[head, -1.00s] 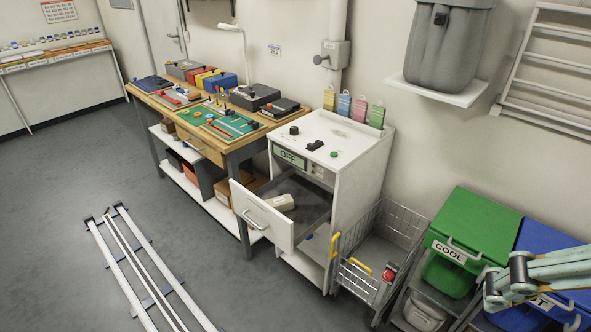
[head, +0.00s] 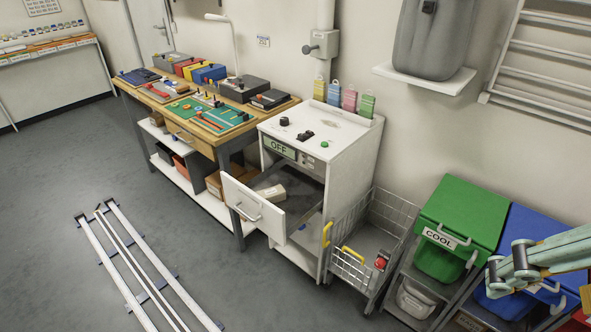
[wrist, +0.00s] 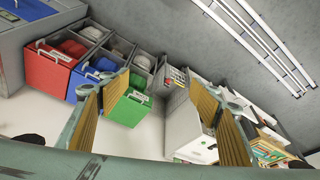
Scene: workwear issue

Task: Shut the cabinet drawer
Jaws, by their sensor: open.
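The white cabinet (head: 345,170) stands in the middle of the head view, with an OFF display and knobs on it. Its drawer (head: 254,209) is pulled out towards the left front, with a handle on its white front panel. A pale box-like object (head: 270,193) lies inside. Part of my arm shows at the right edge of the head view, over the bins and well apart from the drawer. In the wrist view my gripper (wrist: 162,92) is open with nothing between its fingers. The cabinet (wrist: 200,150) shows there partly hidden behind one finger.
A wire basket (head: 390,217) with yellow handles stands right of the cabinet. A green bin (head: 468,210) and a blue bin (head: 535,238) stand further right. A cluttered workbench (head: 236,139) is on the left. White floor rails (head: 125,265) lie in front; the grey floor around them is clear.

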